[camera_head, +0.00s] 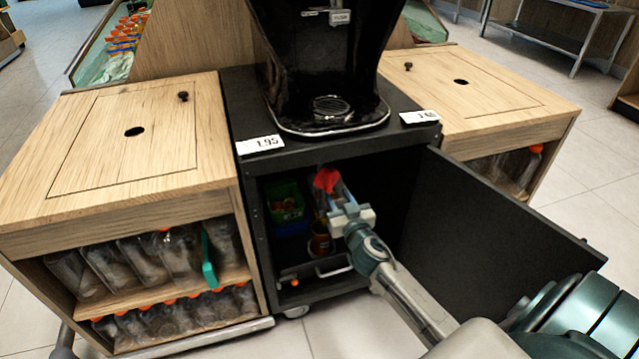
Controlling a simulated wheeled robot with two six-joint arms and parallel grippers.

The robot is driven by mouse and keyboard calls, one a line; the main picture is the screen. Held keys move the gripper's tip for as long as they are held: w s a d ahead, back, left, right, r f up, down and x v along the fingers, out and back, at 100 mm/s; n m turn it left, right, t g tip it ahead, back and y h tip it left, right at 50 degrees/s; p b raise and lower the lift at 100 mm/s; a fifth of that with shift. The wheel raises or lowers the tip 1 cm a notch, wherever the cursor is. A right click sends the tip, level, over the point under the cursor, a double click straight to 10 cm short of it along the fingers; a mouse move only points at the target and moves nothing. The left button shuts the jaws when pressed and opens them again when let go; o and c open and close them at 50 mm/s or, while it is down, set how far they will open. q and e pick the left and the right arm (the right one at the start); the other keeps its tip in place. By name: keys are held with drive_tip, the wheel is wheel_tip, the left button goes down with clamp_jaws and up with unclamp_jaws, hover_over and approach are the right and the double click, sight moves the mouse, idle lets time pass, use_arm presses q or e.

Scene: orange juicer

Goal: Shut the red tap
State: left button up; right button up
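The red tap (327,180) shows as a bright red piece inside the open black cabinet (256,232), below the juicer (325,60). My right gripper (333,192) reaches into the cabinet from the lower right, with its fingers right at the red tap. The fingers partly overlap the tap in the picture. I cannot tell whether they touch it or how far apart they are. A container with orange-brown contents (321,243) stands below the gripper, partly hidden by it. My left gripper is not in view.
The black cabinet door (480,225) stands open to the right, close beside my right arm. Wooden counters (90,190) and (490,110) flank the cabinet. The left one holds several bottles (140,262). A green bin (286,203) sits inside the cabinet at left.

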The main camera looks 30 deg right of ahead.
sight(330, 182)
drive_tip(key=x, duration=0.8)
drive_tip(key=shift+w, duration=0.2)
clamp_jaws()
